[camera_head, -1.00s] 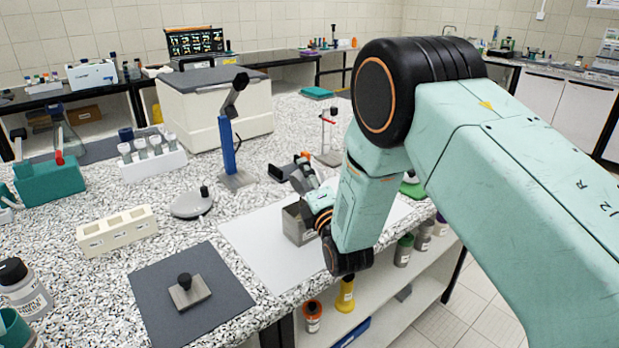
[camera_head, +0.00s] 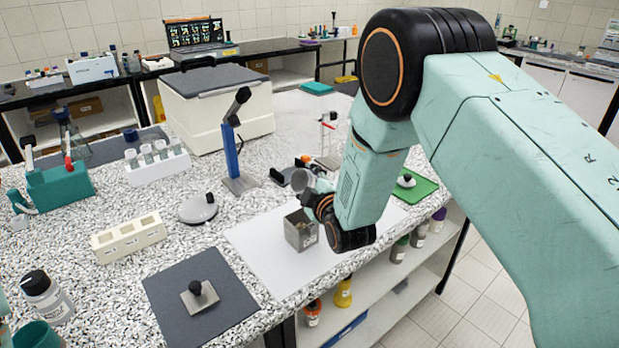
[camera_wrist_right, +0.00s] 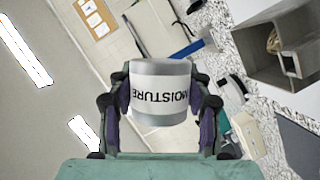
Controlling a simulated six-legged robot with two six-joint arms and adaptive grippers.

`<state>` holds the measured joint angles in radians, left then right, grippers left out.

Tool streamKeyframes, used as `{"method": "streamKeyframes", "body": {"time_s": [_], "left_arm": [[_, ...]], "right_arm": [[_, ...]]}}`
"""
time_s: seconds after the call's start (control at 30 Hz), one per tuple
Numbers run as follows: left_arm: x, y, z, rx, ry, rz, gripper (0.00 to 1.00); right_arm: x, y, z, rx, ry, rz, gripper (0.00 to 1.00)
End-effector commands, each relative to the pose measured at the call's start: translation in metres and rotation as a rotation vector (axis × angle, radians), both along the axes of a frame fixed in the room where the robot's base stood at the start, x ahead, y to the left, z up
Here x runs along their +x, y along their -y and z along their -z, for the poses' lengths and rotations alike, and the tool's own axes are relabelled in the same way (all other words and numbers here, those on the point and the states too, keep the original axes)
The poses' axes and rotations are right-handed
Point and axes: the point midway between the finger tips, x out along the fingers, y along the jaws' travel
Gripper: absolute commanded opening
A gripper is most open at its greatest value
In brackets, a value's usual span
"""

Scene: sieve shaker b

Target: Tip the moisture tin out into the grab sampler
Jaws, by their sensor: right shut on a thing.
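The moisture tin (camera_head: 303,181), a pale metal cylinder, is in my right gripper (camera_head: 314,192), tilted, above the back of the grey metal box. In the right wrist view the tin (camera_wrist_right: 163,90) sits between both fingers, its MOISTURE label reading upside down. The grab sampler appears to be that open square box (camera_head: 301,232), upright on the white sheet; my wrist partly hides its right side. The wrist view shows its opening (camera_wrist_right: 284,42) at the upper right, apart from the tin, with something tan inside. The tin's contents cannot be made out. My left gripper is out of view.
A white sheet (camera_head: 262,250) lies under the box, near the bench's front edge. A blue stand (camera_head: 231,155), a round grey device (camera_head: 198,209) and a cream block with wells (camera_head: 128,237) stand left. A dark mat (camera_head: 170,290) lies in front.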

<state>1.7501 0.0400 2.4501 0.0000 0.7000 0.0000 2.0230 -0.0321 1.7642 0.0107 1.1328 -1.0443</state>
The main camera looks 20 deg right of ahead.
Motion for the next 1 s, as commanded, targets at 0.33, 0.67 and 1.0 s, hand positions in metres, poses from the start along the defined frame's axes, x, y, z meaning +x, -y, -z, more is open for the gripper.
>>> {"method": "streamKeyframes", "body": {"time_s": [0.33,0.67,1.0], "left_arm": [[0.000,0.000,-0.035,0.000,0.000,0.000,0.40],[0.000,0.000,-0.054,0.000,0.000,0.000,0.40],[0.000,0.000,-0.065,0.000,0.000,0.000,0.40]], "right_arm": [[0.000,0.001,-0.015,0.354,-0.138,0.000,0.29],[0.000,0.001,-0.022,0.654,-0.254,0.002,0.29],[0.001,0.001,-0.029,0.916,-0.355,0.000,0.29]]}}
